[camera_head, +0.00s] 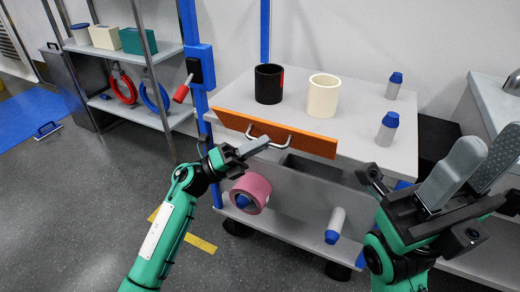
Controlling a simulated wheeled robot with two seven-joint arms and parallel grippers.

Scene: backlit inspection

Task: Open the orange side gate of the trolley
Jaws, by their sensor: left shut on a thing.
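The trolley (340,80) has a light grey top and a lower shelf, with blue posts. Its orange side gate (310,140) runs along the near edge of the top and looks tilted outward. A metal bar handle (283,139) sticks out from the gate's face. My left gripper (258,146) is at the handle's left part and is shut on it; the fingers hide that part. My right gripper (470,165) is in the right foreground, apart from the trolley, with its two fingers spread and nothing seen between them.
A black mug (269,84), a cream mug (323,96) and two blue-capped bottles (388,129) stand on the trolley top. A pink roll (250,193) and another bottle (336,224) are on the lower shelf. A shelf unit (140,57) stands back left. The floor at left is mostly clear.

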